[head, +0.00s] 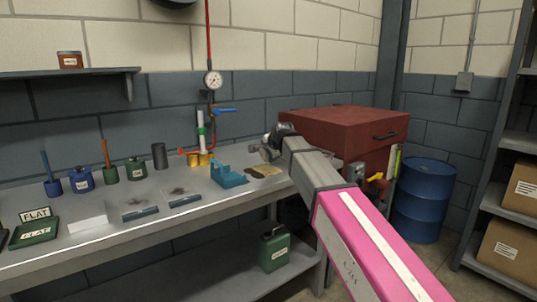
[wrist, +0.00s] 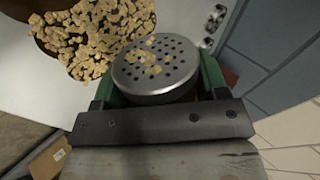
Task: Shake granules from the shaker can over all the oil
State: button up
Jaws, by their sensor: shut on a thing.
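My gripper (head: 271,148) is over the right part of the bench. The can is hard to make out in the head view. Tan granules (wrist: 97,35) lie in a thick patch on the bench, beside and beyond the lid. Dark brown oil (wrist: 45,37) shows bare at the patch's left and upper-left edges. In the head view the granule-covered patch (head: 264,171) lies under my gripper; part of it is hidden.
A blue fixture (head: 228,177) stands just left of the patch. A red cabinet (head: 345,133) is behind my arm to the right. Pipework with a gauge (head: 213,80) rises at the wall. Trays, pots and brushes fill the bench's left. A blue drum (head: 422,200) stands on the floor.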

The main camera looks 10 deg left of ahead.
jog(key=shift+w+a, duration=0.35)
jog(key=shift+s+a, duration=0.1)
jog(key=shift+s+a, duration=0.8)
jog(key=shift+s, duration=0.2)
jog(key=shift+s+d, duration=0.4)
jog(key=shift+d, duration=0.05)
jog(key=shift+w+a, duration=0.45)
jog(key=shift+a, duration=0.05)
dwell(0.9)
jog(key=shift+r, duration=0.1)
